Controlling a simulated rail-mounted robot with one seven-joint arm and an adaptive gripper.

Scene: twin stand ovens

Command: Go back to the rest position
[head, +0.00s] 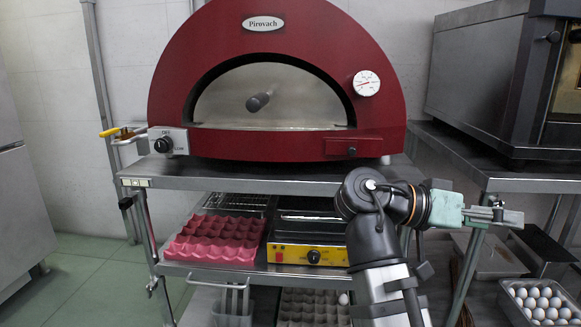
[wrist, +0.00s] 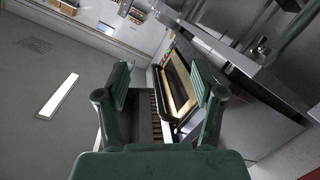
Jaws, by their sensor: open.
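My gripper (head: 508,216) is at the right in the head view, beside the right end of the steel stand's top shelf. It points to the right, with the arm bent up from below. In the wrist view my gripper (wrist: 163,86) has its two green fingers spread wide apart with nothing held between them. A dark object with a tan panel (wrist: 180,92) shows beyond the fingers, apart from them; I cannot tell what it is.
A red domed oven (head: 277,150) with its metal door shut stands on the steel stand (head: 230,184). A pink egg tray (head: 215,240) and a yellow-fronted appliance (head: 308,254) sit on the shelf below. A dark oven (head: 490,75) and a tray of eggs (head: 540,303) are at the right.

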